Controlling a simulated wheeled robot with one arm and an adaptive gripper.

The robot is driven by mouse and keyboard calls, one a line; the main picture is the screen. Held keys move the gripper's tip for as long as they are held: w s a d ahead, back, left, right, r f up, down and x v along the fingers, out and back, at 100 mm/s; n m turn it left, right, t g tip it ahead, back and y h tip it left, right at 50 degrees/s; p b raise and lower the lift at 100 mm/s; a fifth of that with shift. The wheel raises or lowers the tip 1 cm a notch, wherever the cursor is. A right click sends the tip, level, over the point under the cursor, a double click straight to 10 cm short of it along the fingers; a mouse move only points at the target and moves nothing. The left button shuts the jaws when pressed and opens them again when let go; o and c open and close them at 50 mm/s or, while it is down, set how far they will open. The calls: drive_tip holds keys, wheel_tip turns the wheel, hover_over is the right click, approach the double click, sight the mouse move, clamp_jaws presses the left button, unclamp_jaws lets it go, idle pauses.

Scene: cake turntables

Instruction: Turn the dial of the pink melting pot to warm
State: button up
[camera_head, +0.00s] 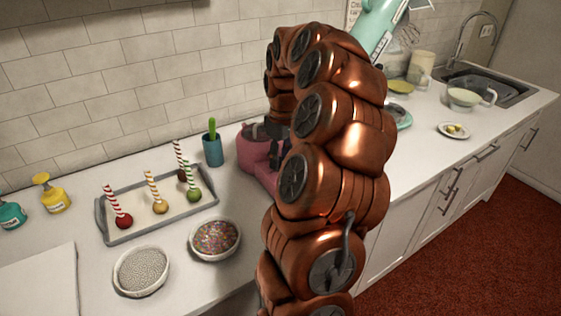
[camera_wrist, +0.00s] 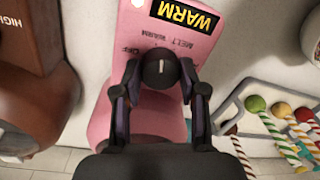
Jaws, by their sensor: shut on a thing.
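The pink melting pot (camera_head: 257,157) stands on the counter, partly hidden behind my copper arm in the head view. In the wrist view its pink body (camera_wrist: 160,118) fills the middle, with a yellow WARM label (camera_wrist: 184,14) above. The dark round dial (camera_wrist: 160,65) has a white pointer line pointing up in the picture. Small OFF, MELT and WARM markings sit around its upper side. I cannot tell exactly which mark the pointer meets. My gripper (camera_wrist: 159,75) is shut on the dial, one finger on each side.
A brown pot (camera_wrist: 33,95) marked HIGH stands close on the left in the wrist view. A tray (camera_head: 160,221) of candy apples, a teal cup (camera_head: 212,150) and bowls of sprinkles (camera_head: 215,239) and white beads (camera_head: 140,271) stand left of the pink pot in the head view.

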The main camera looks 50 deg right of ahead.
sight(282, 158)
drive_tip(key=shift+n, duration=0.7)
drive_tip(key=o, duration=1.1)
drive_tip(key=shift+o, duration=0.2)
wheel_tip(282, 158, up, 12)
drive_tip(key=shift+d, duration=0.4)
drive_tip(key=shift+w, duration=0.1)
